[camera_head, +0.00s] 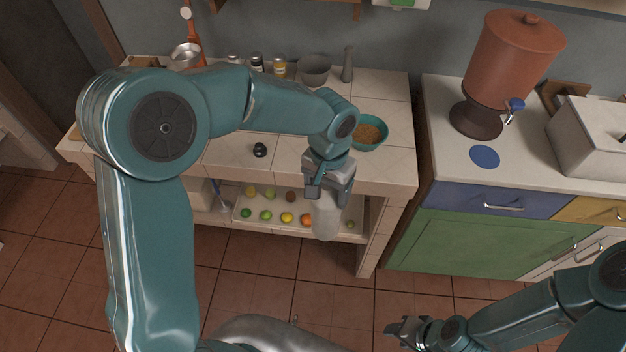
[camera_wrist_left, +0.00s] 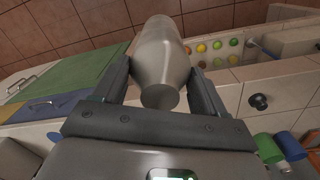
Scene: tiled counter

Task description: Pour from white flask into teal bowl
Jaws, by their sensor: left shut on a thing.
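The white flask (camera_head: 326,215) is in my left gripper (camera_head: 329,184), held in front of the tiled counter's front edge. In the left wrist view the flask (camera_wrist_left: 162,65) sits between the two fingers of my left gripper (camera_wrist_left: 162,88), which are shut on it. The teal bowl (camera_head: 382,141) stands on the counter, just behind and to the right of the left gripper, with brown grainy contents in it. My right gripper (camera_head: 405,331) is low at the bottom right, away from the counter; its fingers appear apart with nothing between them.
The tiled counter (camera_head: 392,100) holds a grey mortar (camera_head: 315,69), a pestle (camera_head: 348,64) and several jars at the back. A small black knob-like object (camera_head: 260,150) lies near the front edge. A shelf below holds fruit. A terracotta dispenser (camera_head: 512,60) stands on the right counter.

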